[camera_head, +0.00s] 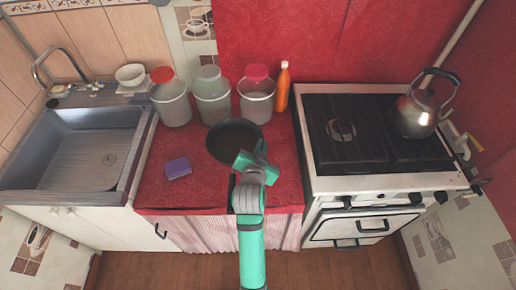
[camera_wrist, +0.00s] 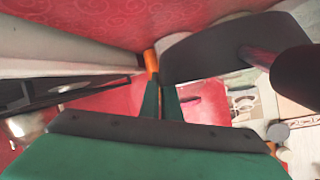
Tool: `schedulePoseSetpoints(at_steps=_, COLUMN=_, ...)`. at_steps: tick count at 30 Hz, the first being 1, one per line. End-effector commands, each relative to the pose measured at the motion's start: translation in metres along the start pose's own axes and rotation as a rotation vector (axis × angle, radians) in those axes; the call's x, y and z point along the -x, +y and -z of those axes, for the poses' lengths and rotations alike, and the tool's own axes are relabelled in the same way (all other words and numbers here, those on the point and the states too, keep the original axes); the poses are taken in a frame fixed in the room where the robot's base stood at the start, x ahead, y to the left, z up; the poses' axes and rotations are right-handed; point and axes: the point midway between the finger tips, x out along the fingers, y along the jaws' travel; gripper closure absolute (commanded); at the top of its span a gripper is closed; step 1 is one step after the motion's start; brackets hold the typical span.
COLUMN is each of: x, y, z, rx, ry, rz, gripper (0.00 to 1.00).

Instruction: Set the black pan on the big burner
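The black pan (camera_head: 228,137) is at the back of the red counter, in front of the jars. In the wrist view the pan (camera_wrist: 205,52) is close, with its handle (camera_wrist: 262,60) running to the right. My gripper (camera_head: 250,160) is at the pan's near right edge. In the wrist view my gripper's fingers (camera_wrist: 161,92) are close together, with the pan's rim between their tips. I cannot tell whether the pan is clear of the counter. The stove's left burner (camera_head: 342,130) is bare; I cannot tell burner sizes, since the kettle hides the right side.
A metal kettle (camera_head: 415,112) stands on the right of the stove (camera_head: 310,185). Several lidded jars, such as the right one (camera_head: 257,105), and an orange bottle (camera_head: 283,88) line the wall. A purple sponge (camera_head: 178,168) lies left of the pan. A sink (camera_head: 80,155) is further left.

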Motion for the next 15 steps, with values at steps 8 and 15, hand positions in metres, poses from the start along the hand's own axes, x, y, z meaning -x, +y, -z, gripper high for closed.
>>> schedulePoseSetpoints(at_steps=8, x=-0.047, y=0.0, z=-0.021, rx=-0.002, ry=0.004, rz=0.003, gripper=1.0)
schedulePoseSetpoints(at_steps=15, x=-0.066, y=0.001, z=-0.032, rx=-0.002, ry=0.006, rz=0.003, gripper=1.0)
